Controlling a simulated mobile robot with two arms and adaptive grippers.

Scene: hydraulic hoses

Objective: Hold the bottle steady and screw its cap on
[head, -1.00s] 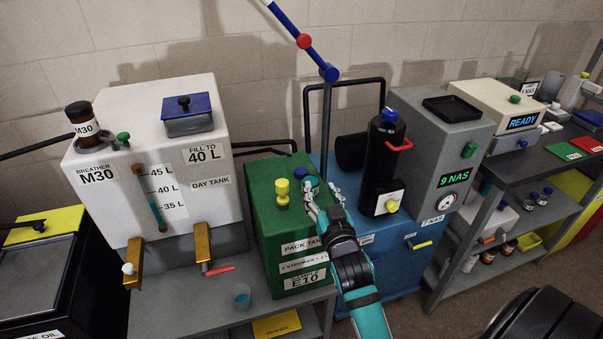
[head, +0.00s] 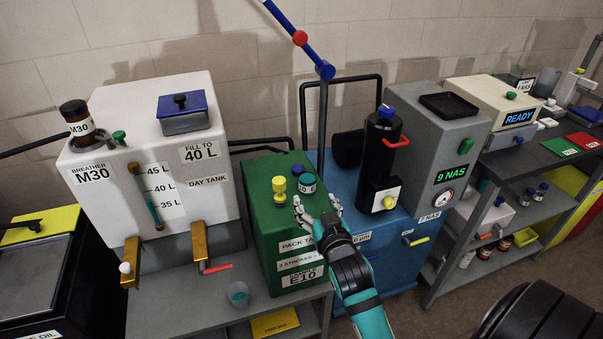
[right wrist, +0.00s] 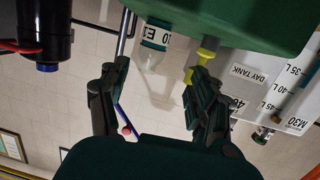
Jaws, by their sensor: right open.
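A small bottle (head: 307,184) with teal contents and a white label stands upright on top of the green pack tank (head: 266,225). In the right wrist view, which is upside down, the bottle (right wrist: 154,45) shows a clear upper part and no cap on it. A blue cap (head: 297,170) shows close beside the bottle, towards the back left; whether they touch I cannot tell. My right gripper (head: 317,203) is open and empty, just in front of the bottle; in the right wrist view its fingers (right wrist: 160,88) are spread wide. My left gripper is not in view.
A yellow knob (head: 279,190) stands on the tank left of the bottle. A black cylinder with a red handle (head: 383,160) rises at the right. The white day tank (head: 150,150) is at the left, with a small cup (head: 238,294) below its taps.

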